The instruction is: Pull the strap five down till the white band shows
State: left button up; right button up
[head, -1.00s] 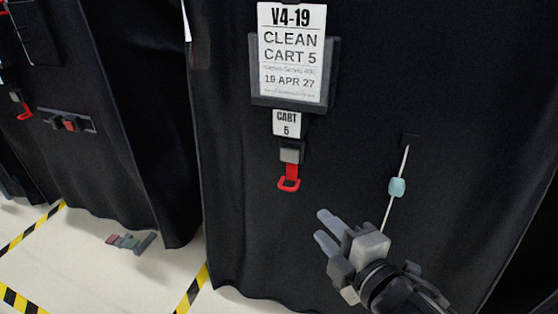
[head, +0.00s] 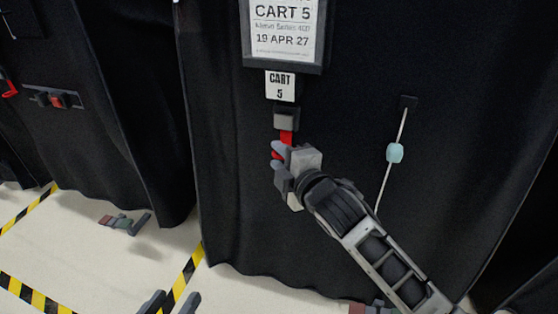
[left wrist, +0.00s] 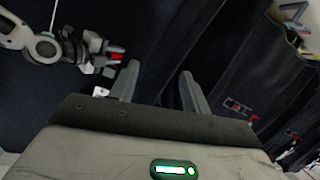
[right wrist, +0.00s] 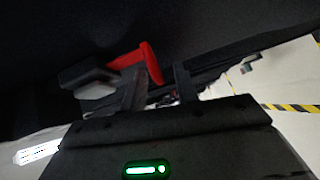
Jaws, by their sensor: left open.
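The red strap (head: 286,137) of cart 5 hangs from a grey buckle (head: 286,118) below the small "CART 5" tag (head: 280,86). My right gripper (head: 276,156) is at the strap's lower loop, with red showing between its fingers. In the right wrist view the fingers (right wrist: 158,85) stand apart, and the red strap (right wrist: 143,58) reaches in between them. Contact with the fingers cannot be told. The gripper partly hides the loop in the head view. Only red shows on the strap. My left gripper (head: 170,303) is open and empty, low at the bottom edge.
A white cord with a pale blue toggle (head: 395,153) hangs to the right on the black cover (head: 450,150). A framed sign (head: 283,30) is above the tag. Another covered cart (head: 125,130) stands left. Yellow-black tape (head: 190,272) marks the pale floor.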

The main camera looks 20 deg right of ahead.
jog(key=shift+w+a, duration=0.1)
jog(key=shift+w, duration=0.25)
pick_arm(q)
jog(key=shift+w+r, duration=0.1)
jog(key=shift+r, duration=0.05)
jog(key=shift+r, duration=0.1)
